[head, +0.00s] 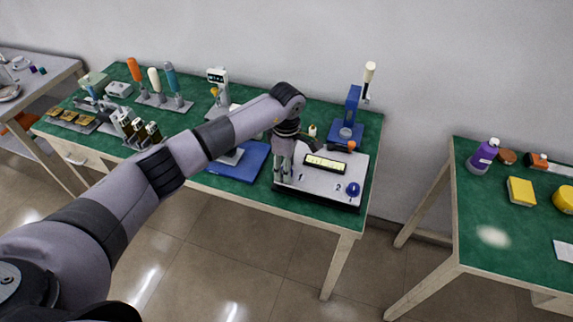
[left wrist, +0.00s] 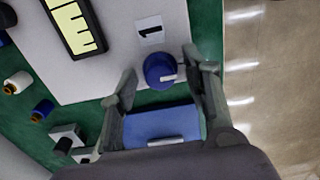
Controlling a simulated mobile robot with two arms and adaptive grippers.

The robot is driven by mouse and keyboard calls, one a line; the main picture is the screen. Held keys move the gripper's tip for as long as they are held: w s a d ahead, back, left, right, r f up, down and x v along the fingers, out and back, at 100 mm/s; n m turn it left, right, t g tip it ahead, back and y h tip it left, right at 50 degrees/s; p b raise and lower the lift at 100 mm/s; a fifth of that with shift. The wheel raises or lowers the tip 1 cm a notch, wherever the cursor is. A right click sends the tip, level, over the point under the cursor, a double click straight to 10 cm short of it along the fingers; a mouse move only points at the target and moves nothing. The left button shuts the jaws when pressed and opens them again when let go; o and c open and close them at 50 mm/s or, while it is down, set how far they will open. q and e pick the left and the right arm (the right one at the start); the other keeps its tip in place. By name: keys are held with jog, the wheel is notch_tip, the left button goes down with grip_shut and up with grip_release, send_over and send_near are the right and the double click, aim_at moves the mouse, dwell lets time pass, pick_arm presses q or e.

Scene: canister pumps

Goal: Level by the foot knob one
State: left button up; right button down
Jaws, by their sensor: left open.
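A pale levelling plate (head: 322,184) sits on the green bench, with a yellow spirit level (head: 325,164) on it. A blue foot knob (head: 353,189) shows at its front right corner, by the label 2. My left gripper (head: 284,172) is over the plate's left front corner and hides the knob there in the head view. In the left wrist view, the blue knob (left wrist: 158,68) by the label 1 (left wrist: 150,30) lies between the open fingers of the left gripper (left wrist: 161,76). A gap shows on both sides of it. The level (left wrist: 75,24) also shows there. My right gripper is out of view.
A blue pad (head: 240,168) lies left of the plate, close to my gripper. A blue stand (head: 350,115) with a white-handled tool is behind the plate. Several tools stand at the bench's left. A second green table (head: 500,240) is at the right, across a floor gap.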

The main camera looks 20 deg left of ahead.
pick_arm(q)
grip_shut()
dwell(0.5)
jog(key=shift+n, duration=0.4)
jog(key=n+b, duration=0.2)
jog(key=shift+f+n, duration=0.1)
jog(key=shift+n, duration=0.3)
jog(key=n+b, duration=0.1)
jog(key=n, duration=0.2)
jog(key=shift+n, duration=0.3)
jog(key=n+b, duration=0.1)
jog(key=n, duration=0.2)
jog(key=shift+n, duration=0.3)
jog(key=shift+n+b, duration=0.5)
jog(key=shift+n, duration=1.4)
